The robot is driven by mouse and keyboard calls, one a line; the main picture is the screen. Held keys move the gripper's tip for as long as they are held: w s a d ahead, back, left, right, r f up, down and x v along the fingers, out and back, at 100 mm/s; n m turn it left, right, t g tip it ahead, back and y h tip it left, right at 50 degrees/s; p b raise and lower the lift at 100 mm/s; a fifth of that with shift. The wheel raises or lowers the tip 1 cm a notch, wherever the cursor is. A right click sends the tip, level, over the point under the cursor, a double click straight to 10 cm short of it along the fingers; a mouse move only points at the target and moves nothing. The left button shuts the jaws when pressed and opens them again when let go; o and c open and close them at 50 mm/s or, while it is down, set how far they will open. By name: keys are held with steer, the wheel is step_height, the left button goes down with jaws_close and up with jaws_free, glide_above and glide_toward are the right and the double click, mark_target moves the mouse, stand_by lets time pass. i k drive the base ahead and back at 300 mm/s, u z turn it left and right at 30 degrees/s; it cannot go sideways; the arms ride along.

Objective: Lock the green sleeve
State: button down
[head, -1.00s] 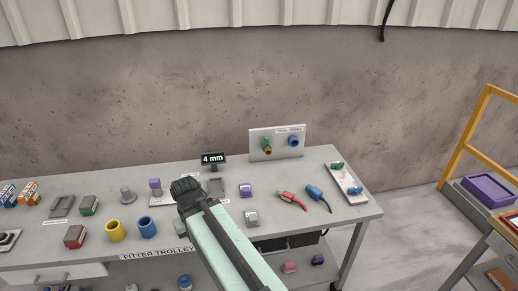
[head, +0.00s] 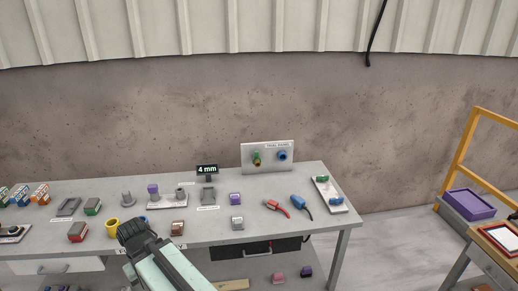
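The green sleeve (head: 257,156) sits on a brassy fitting on the front of the upright white panel (head: 267,166) at the back of the bench. A blue sleeve (head: 282,156) is beside it on the right of the same panel. Whether the green sleeve is turned or locked is too small to tell. My gripper (head: 132,230) is at the bench's front left, well left of the panel and nearer to me, touching neither sleeve. It is seen from behind and its fingertips are not clear. The arm hides part of the bench front.
A red-handled tool (head: 272,204) and a blue one (head: 299,202) lie before the panel. A white tray (head: 332,201) with green and blue pieces is at right. A "4 mm" display (head: 207,169) stands left. A yellow cup (head: 112,227) is close beside my gripper.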

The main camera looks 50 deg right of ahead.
mark_target(257, 153)
steer(key=z, duration=0.2)
steer(key=i, duration=0.85)
steer(key=u, duration=0.05)
